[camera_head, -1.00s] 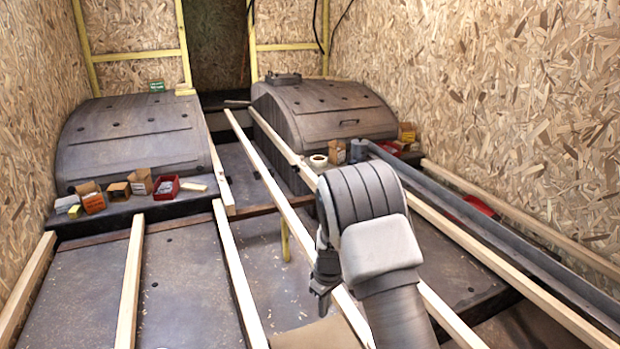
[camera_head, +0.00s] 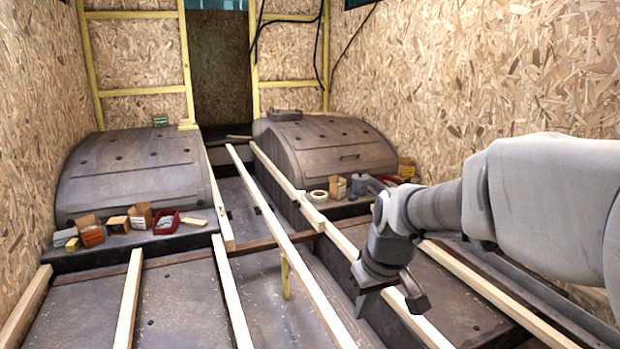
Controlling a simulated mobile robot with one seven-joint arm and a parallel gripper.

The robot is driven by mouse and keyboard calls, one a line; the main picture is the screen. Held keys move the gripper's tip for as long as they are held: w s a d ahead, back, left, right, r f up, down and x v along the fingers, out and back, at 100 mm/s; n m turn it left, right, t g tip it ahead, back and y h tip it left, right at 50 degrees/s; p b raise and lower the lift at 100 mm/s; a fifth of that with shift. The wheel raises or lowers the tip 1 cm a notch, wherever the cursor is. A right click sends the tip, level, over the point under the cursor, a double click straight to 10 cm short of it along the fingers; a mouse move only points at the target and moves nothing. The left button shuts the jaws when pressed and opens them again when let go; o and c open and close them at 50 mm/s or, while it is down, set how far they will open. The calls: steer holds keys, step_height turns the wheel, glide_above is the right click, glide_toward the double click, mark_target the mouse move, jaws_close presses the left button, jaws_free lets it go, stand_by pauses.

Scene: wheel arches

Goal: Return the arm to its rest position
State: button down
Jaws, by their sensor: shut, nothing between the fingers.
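My arm reaches in from the right edge of the head view, its upper part large and close and its forearm pointing left. The wrist bends down to my gripper (camera_head: 388,284), right of the middle and low in the picture. My gripper hangs in front of the long timber battens and is shut, with nothing held. The arm hides part of the right wall and of the battens on the right.
Two grey wheel arches (camera_head: 130,172) (camera_head: 325,148) stand at the back. Small boxes and a red tray (camera_head: 166,222) sit before the left one; a tape roll (camera_head: 318,196) and boxes lie by the right one. Timber battens (camera_head: 285,240) run lengthwise. Chipboard walls stand both sides.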

steer(key=s+d+r+m+t+h, duration=0.1)
steer(key=s+d+r+m, duration=0.15)
steer(key=s, duration=0.65)
steer(key=s+d+r+m+t, duration=0.1)
steer(key=s+d+r+m, duration=0.15)
steer(key=s, duration=0.55)
step_height(320, 180, up, 23)
steer(key=p, duration=2.2)
steer(key=shift+s+a+f+n, duration=0.2)
steer(key=shift+s+n, duration=0.2)
steer(key=shift+s, duration=0.05)
steer(key=shift+a, duration=0.15)
